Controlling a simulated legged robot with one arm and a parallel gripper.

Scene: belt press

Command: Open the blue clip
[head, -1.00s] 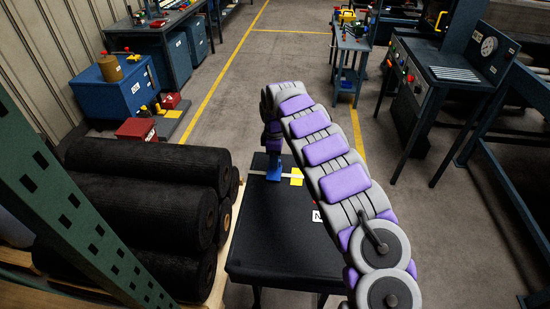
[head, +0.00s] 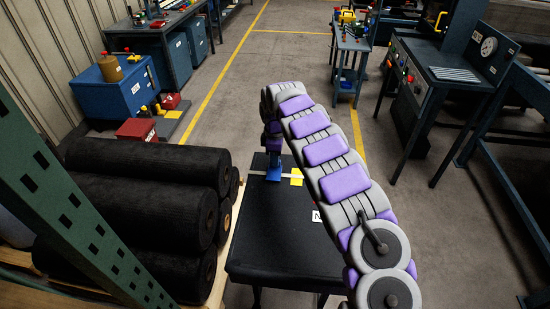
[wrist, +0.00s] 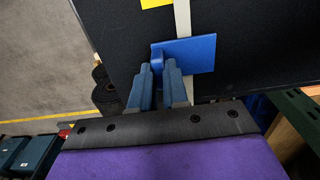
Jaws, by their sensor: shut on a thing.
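The blue clip (wrist: 190,54) is a flat blue plate with a raised tab, seated over a pale strip (wrist: 184,20) on a black table top. In the head view the clip (head: 274,177) is a small blue patch below the end of my arm. My gripper (wrist: 159,68) has its two blue-grey fingers closed on the clip's raised tab. My gripper also shows in the head view (head: 274,158), partly hidden by its own wrist. The fingers cover part of the tab in the wrist view.
The black table (head: 285,245) has a yellow square (head: 297,177) beside the clip and a white label partly behind my arm. Black rolls (head: 140,200) lie on a pallet at left. A green upright (head: 70,200) stands in front. Machines stand at right; the floor behind is open.

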